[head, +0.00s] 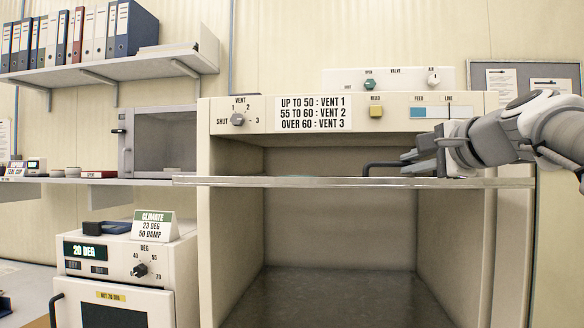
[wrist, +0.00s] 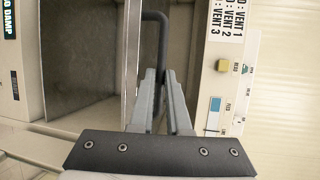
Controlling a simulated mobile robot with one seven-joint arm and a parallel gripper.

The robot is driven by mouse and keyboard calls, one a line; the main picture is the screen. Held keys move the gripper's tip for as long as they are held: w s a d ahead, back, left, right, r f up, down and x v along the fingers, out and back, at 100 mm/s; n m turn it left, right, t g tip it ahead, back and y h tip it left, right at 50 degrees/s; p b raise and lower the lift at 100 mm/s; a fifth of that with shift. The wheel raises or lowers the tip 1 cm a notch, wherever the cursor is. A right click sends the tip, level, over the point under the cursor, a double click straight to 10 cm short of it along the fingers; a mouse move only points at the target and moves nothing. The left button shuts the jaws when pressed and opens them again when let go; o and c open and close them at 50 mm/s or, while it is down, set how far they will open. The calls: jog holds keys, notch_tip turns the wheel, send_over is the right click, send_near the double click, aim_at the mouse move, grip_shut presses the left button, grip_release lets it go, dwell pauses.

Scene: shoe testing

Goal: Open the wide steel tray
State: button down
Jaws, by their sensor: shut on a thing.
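A wide, thin, pale metal-edged panel (head: 300,181) juts level from the front of the cream cabinet, seen nearly edge-on in the head view. It is the only thing here that could be the wide steel tray; I cannot be sure. Its edge also shows in the wrist view (wrist: 133,45). A dark bar handle (head: 378,165) stands on its upper side, and it shows in the wrist view (wrist: 163,19) too. My gripper (head: 408,162) comes in from the right, just above the panel, with its fingers (wrist: 161,78) closed around the handle. The fingers hide part of the handle.
The cabinet opening (head: 340,230) below the panel is empty with a dark floor. The fascia carries a vent knob (head: 238,119), a label (head: 313,113) and a yellow button (head: 376,111). A climate unit (head: 120,260) stands at lower left, below a wall shelf (head: 95,180).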

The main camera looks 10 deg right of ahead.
jog(key=shift+s+a, duration=0.25)
jog(key=shift+s, duration=0.35)
jog(key=c, duration=1.2)
grip_release()
jog(key=shift+o, duration=0.2)
